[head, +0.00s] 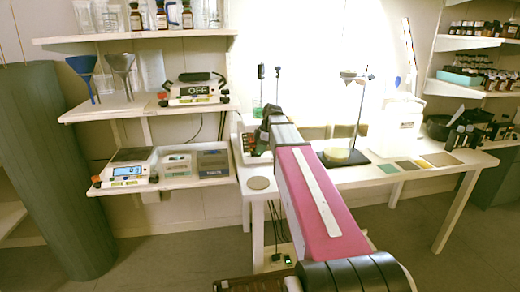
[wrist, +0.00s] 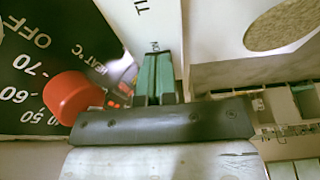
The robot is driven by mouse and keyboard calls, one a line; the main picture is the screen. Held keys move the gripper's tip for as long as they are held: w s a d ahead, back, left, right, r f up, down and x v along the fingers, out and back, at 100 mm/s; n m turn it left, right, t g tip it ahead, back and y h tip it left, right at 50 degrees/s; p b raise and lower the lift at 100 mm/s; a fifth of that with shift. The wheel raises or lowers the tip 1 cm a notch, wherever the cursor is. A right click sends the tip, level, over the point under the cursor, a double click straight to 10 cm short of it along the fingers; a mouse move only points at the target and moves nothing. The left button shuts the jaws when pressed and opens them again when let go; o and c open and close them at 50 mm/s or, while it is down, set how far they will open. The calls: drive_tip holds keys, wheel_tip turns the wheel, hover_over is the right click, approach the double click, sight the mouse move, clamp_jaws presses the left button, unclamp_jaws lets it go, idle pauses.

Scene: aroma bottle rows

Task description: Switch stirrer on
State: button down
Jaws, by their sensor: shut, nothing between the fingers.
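The stirrer shows close up in the wrist view as a black dial panel (wrist: 30,35) with OFF, HEAT °C and numbers, beside a white face (wrist: 155,20) with partly cut-off lettering. A red knob (wrist: 73,97) stands out at the left. My gripper (wrist: 158,62) is shut and empty, its green fingers together, with the tips at or just short of the white face near a small dark mark; contact cannot be told. In the head view, my arm largely covers the stirrer and its switch. A beaker with green liquid (head: 257,108) stands just behind my wrist.
A round tan disc (head: 258,183) lies at the table's near left corner. A stand with a dish (head: 345,157) and a white container (head: 397,128) are to the right. Shelves with a scale (head: 127,174) and a device reading OFF (head: 196,91) are at the left.

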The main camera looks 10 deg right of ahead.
drive_tip(key=shift+a, duration=0.15)
drive_tip(key=shift+a+r, duration=0.35)
drive_tip(key=shift+a, duration=0.25)
